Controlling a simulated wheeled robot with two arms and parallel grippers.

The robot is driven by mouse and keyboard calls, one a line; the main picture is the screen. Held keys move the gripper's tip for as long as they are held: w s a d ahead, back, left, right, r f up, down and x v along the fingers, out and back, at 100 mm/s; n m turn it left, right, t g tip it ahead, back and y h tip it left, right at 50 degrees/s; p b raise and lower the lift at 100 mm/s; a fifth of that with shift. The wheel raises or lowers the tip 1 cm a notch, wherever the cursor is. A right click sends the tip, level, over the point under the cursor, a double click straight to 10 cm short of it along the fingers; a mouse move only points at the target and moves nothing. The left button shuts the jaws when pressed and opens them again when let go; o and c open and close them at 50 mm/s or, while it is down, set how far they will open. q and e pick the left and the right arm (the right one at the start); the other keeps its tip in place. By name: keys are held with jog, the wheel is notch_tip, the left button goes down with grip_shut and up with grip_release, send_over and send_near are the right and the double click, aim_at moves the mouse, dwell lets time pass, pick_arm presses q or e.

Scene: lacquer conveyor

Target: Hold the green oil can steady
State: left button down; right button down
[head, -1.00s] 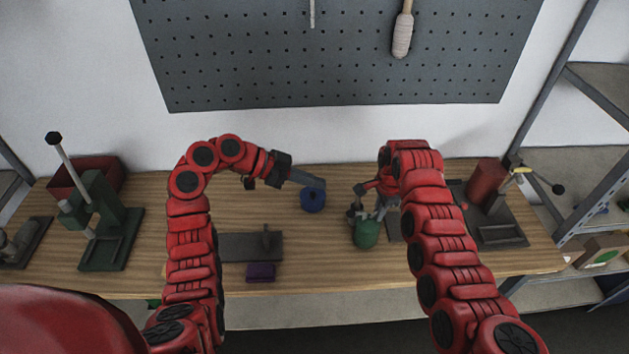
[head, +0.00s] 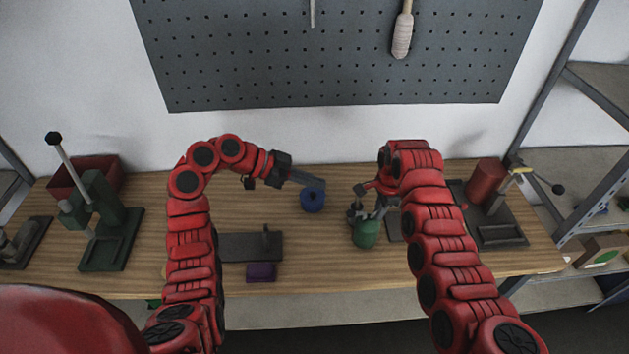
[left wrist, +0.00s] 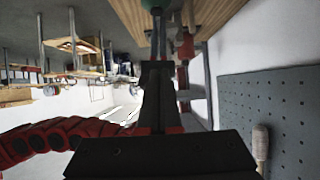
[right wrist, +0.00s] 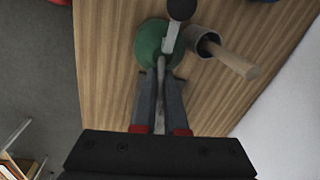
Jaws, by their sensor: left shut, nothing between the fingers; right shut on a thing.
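The green oil can (head: 366,235) stands on the wooden bench right of the middle in the head view. It also shows in the right wrist view (right wrist: 149,42), with a grey bar and a black round knob over it. The fingers cover some of that part. My left gripper (head: 322,184) is shut and empty, with its fingertips just above the blue round object (head: 312,201), left of the can. I cannot tell if they touch it.
A grey cup with a wooden handle (right wrist: 237,61) stands close beside the can. A dark plate (head: 238,247) and a purple block (head: 261,271) lie to the left. A green press (head: 103,208) stands far left, a red cylinder (head: 487,180) at right.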

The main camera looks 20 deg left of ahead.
pick_arm(q)
jog(key=n+g+y, duration=0.4)
jog(key=n+g, duration=0.1)
send_over(353, 213)
jog(key=d, duration=0.1)
jog(key=shift+w+d+f, duration=0.1)
jog(key=shift+w+f, duration=0.1)
jog(key=shift+f, duration=0.1)
jog(key=shift+s+a+f, duration=0.1)
jog(key=shift+a+f, duration=0.1)
jog(key=shift+f, duration=1.25)
jog(key=shift+a+f, duration=0.2)
jog(key=shift+f, duration=1.2)
jog(key=shift+s+a+f, duration=0.1)
jog(key=shift+a+f, duration=0.1)
jog(key=shift+f, duration=1.25)
jog(key=shift+f, duration=0.4)
